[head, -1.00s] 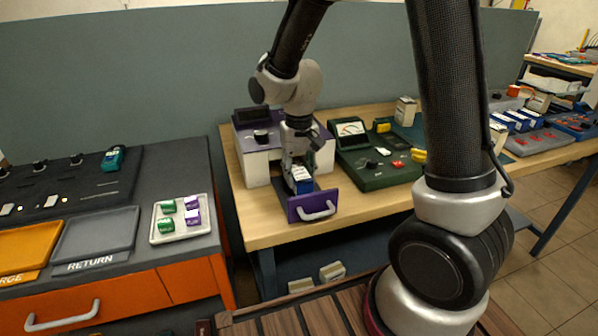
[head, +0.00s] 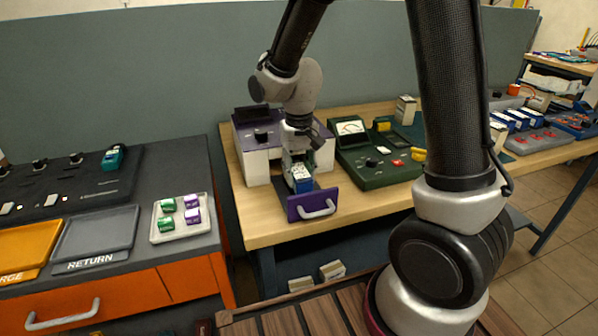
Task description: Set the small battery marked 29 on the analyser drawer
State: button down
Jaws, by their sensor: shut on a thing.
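A small blue battery with a white top (head: 302,180) is at the open drawer of the analyser, just behind the purple drawer front (head: 313,204). My gripper (head: 299,170) reaches down from above and is shut on this battery. The battery looks upright and low at the drawer floor; I cannot tell whether it touches it. Its number is too small to read. The analyser (head: 256,148) is a white and purple box on the wooden bench, with its drawer pulled out toward me.
A green meter unit (head: 375,165) stands close to the right of the analyser. On the left bench, a white tray (head: 181,237) holds several green and purple batteries beside the grey RETURN tray (head: 97,234). The wooden bench front right of the drawer (head: 372,205) is clear.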

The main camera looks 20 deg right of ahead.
aim_at(303, 174)
jog(key=shift+f, duration=0.55)
jog(key=c, duration=1.2)
grip_release()
jog(key=shift+r, duration=5.5)
jog(key=shift+s+d+f+n+g, duration=0.15)
jog(key=shift+s+f+n, duration=0.15)
jog(key=shift+s, duration=0.1)
jog(key=shift+s+d+f+n+g, duration=0.15)
jog(key=shift+s+n, duration=0.15)
jog(key=shift+s, duration=0.1)
jog(key=s+d+r+t, duration=0.1)
jog(key=s+d+r, duration=0.2)
jog(key=s+d, duration=0.1)
jog(key=s+d+r+t, duration=0.2)
jog(key=s+d+r, duration=0.2)
jog(key=s, duration=0.3)
jog(key=s+d+r+m+t, duration=0.1)
jog(key=s+d+r+t, duration=0.1)
jog(key=s+d, duration=0.4)
jog(key=shift+s+d+r, duration=0.15)
jog(key=shift+s+r, duration=0.05)
jog(key=shift+r, duration=0.45)
